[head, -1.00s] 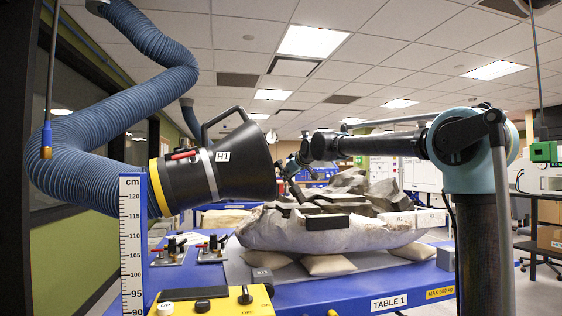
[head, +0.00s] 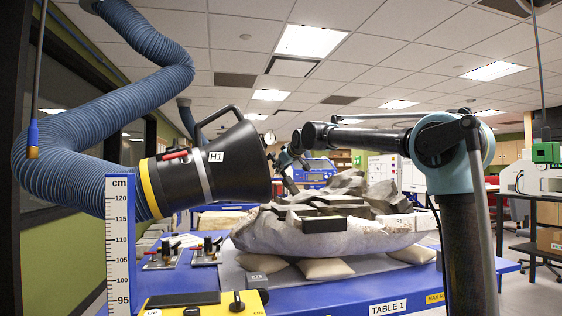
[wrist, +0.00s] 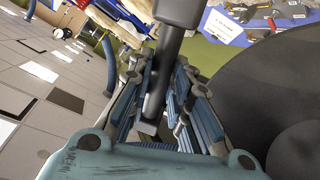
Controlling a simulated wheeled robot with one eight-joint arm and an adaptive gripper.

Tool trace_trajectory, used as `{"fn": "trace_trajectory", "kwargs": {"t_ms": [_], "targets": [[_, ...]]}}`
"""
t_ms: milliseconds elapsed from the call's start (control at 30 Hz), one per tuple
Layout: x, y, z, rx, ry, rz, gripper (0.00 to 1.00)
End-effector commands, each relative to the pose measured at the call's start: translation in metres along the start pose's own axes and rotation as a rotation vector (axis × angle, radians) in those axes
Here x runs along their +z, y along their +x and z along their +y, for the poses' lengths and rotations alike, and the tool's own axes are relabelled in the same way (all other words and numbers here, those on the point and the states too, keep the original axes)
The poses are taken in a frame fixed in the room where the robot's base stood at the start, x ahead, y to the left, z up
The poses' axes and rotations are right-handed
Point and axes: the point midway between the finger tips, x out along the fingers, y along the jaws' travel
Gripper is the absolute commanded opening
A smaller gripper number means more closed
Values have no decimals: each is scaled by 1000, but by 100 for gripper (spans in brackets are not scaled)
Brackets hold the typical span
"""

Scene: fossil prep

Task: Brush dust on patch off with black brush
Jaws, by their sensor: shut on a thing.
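My gripper (wrist: 157,90) is shut on a dark cylindrical handle, which appears to be the black brush (wrist: 157,75). The handle runs up between the blue-padded fingers and widens into a dark end at the top of the wrist view; no bristles can be made out. In the head view my gripper (head: 288,166) is small, partly hidden behind the black hood, above the left side of the jacketed fossil block (head: 285,236). Grey rock and dark slabs (head: 340,200) top the block. The dust patch cannot be made out. I cannot tell whether the brush touches the rock.
The black hood marked H1 (head: 215,170) hangs on a blue hose (head: 75,150) at the left. A cm ruler (head: 119,245) and yellow control box (head: 190,309) stand in front. Sandbags (head: 323,268) support the block on blue Table 1 (head: 340,299). A large dark round shape (wrist: 265,85) fills the wrist view's right.

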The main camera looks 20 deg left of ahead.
Motion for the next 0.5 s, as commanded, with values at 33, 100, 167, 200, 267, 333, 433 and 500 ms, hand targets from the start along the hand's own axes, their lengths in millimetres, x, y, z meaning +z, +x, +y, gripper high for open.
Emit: {"fn": "trace_trajectory", "kwargs": {"t_ms": [33,100,167,200,267,333,433,500], "targets": [[-4,-2,2,0,0,0,0],[-9,-4,4,0,0,0,0],[-13,-6,7,0,0,0,0],[-16,-7,9,1,0,0,0],[-20,-10,12,1,0,-1,0],[-25,-12,15,2,1,-1,0],[-30,-15,20,4,1,-2,0],[-31,-16,22,5,2,-3,0]]}}
